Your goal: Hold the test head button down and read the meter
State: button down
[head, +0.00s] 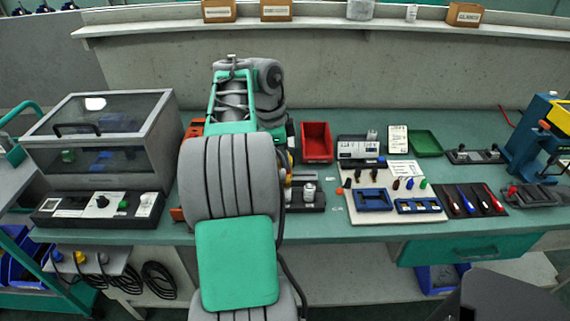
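My arm rises through the middle of the head view and reaches over the bench; its grey ribbed links and green panel cover what lies behind. My gripper cannot be made out. I cannot pick out a test head button or a meter for certain. A control panel (97,209) with a black knob, white labels and a green button stands at the bench's left front, before a clear-lidded box (103,128). A black block with silver fittings (306,197) stands just right of my arm, partly hidden. No meter reading is legible.
A red bin (317,142), a green tray (425,143) and a pale board (393,212) with blue holders lie right of my arm. Screwdrivers lie in a dark rack (470,200). A blue and yellow machine (541,140) stands far right. A shelf (330,25) runs along the back wall.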

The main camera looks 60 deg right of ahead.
jog(key=shift+f, duration=0.1)
notch_tip(320, 180, up, 7)
jog(key=p, duration=0.6)
dwell(0.3)
jog(key=w+a+r+n+t+h, duration=0.1)
jog(key=w+a+n, duration=0.6)
jog(key=a+n, duration=0.15)
jog(key=w+a+n+t+h, duration=0.1)
jog(key=w+a+n, duration=0.6)
jog(key=a, duration=0.3)
jog(key=a+f+n+t+y, duration=0.1)
jog(key=a+f+n, duration=0.1)
jog(key=a+n, duration=0.5)
jog(key=s+a+f+n+t+y, duration=0.1)
jog(key=a+n, duration=0.7)
jog(key=a, duration=1)
notch_tip(320, 180, down, 3)
jog(key=shift+s+r+t+y, duration=0.25)
jog(key=shift+t+y, duration=0.25)
jog(key=shift+t, duration=0.2)
